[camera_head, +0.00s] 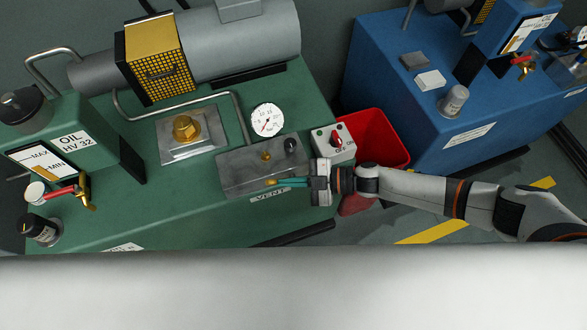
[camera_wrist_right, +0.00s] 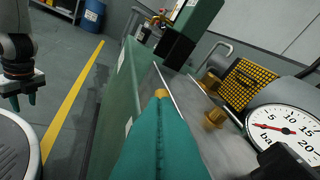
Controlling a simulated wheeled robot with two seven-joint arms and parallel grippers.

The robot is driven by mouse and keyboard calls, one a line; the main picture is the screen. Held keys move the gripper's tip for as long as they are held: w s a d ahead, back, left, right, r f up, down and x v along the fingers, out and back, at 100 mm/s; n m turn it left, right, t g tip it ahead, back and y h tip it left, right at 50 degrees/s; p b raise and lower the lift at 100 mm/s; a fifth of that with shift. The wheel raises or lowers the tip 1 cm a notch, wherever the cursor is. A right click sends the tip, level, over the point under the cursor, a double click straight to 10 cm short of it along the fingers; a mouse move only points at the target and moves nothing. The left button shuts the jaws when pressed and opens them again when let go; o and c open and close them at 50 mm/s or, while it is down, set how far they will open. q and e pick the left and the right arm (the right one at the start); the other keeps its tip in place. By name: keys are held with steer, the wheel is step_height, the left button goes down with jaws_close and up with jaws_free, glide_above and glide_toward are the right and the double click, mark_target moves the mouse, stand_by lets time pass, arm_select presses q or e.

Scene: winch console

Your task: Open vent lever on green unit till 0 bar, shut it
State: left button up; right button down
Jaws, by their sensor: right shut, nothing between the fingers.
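The green unit (camera_head: 190,205) carries a grey block (camera_head: 235,175) with a brass fitting on top and a VENT label (camera_head: 270,195) below its front. A small brass part (camera_head: 270,182) shows at the block's front; it also shows in the right wrist view (camera_wrist_right: 161,93). My right gripper (camera_head: 281,182) is shut and empty, its teal fingertips at this brass part; whether they touch I cannot tell. No separate lever handle shows clearly. My left gripper (camera_wrist_right: 24,100) is open, away over the floor.
A grey switch box with a red knob (camera_head: 337,139) sits right of the block, close to my right gripper. A red bin (camera_head: 376,137) stands between the green unit and a blue unit (camera_head: 385,75). An oil tank with a red-handled tap (camera_head: 60,194) is at the left.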

arm_select(q)
step_height(320, 180, up, 8)
steer(key=p, duration=0.6)
steer(key=shift+r+p, duration=0.2)
steer(key=shift+p, duration=0.15)
arm_select(e)
steer(key=shift+s+a+f+n+h, duration=0.15)
steer(key=shift+a+f+n+h, duration=0.25)
steer(key=shift+h, duration=0.55)
steer(key=shift+s+a+f+n+h, duration=0.1)
steer(key=shift+a+f+n+h, duration=0.25)
steer(key=shift+h, duration=0.6)
steer(key=shift+a, duration=0.15)
